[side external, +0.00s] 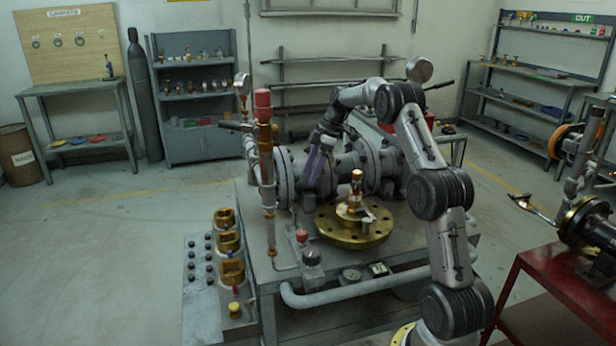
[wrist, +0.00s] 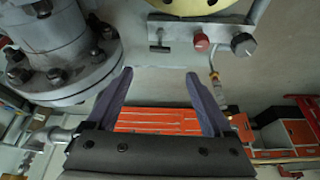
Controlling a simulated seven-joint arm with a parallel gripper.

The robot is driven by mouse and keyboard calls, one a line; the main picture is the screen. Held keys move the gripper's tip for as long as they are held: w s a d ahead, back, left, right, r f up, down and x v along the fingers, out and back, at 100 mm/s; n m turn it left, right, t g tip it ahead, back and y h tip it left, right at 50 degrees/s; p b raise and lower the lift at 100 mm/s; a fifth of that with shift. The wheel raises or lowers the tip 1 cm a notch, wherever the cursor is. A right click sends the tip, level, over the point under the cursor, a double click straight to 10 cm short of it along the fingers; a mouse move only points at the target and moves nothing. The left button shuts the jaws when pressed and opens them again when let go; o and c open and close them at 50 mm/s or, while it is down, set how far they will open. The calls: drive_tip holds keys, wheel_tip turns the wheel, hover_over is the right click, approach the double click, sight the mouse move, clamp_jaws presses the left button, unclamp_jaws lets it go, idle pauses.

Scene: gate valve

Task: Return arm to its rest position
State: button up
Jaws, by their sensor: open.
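My arm rises from its base at the front right of the workbench, bends over at the top, and reaches back left over the bench. My gripper (side external: 312,185) hangs beside the grey flanged pipe, its purple fingers pointing down. In the wrist view the two fingers of my gripper (wrist: 160,75) are apart with nothing between them. The brass valve flange (side external: 355,232) with its upright stem stands on the bench in front of the gripper. Part of this flange (wrist: 195,5) shows at the top edge of the wrist view.
The grey flanged pipe (side external: 379,165) runs close behind the gripper; its flange (wrist: 62,55) fills the wrist view's left. A vertical pipe with a red cap (side external: 262,101) stands to the left. A red knob (side external: 302,236) sits near the bench front. A red table (side external: 555,290) is at right.

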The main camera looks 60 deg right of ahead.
drive_tip(key=s+a+r+m+h, duration=0.1)
drive_tip(key=s+a+r, duration=0.25)
drive_tip(key=a, duration=0.45)
drive_tip(key=s+a+r+m, duration=0.25)
drive_tip(key=a+r, duration=0.25)
drive_tip(key=a, duration=0.3)
drive_tip(key=s+a+r+m+h, duration=0.1)
drive_tip(key=s+a+r, duration=0.25)
drive_tip(key=a, duration=0.45)
drive_tip(key=s+a+f+m+t, duration=0.1)
drive_tip(key=s+a, duration=0.3)
drive_tip(key=s, duration=0.5)
drive_tip(key=s+a+f+m+t, duration=0.1)
drive_tip(key=s+a+f+m, duration=0.1)
drive_tip(key=s+a, duration=0.3)
drive_tip(key=s+f, duration=0.1)
drive_tip(key=s, duration=0.3)
drive_tip(key=shift+a+f+h, duration=0.15)
drive_tip(key=shift+f+h, duration=0.05)
drive_tip(key=shift+h, duration=0.2)
drive_tip(key=shift+m, duration=0.25)
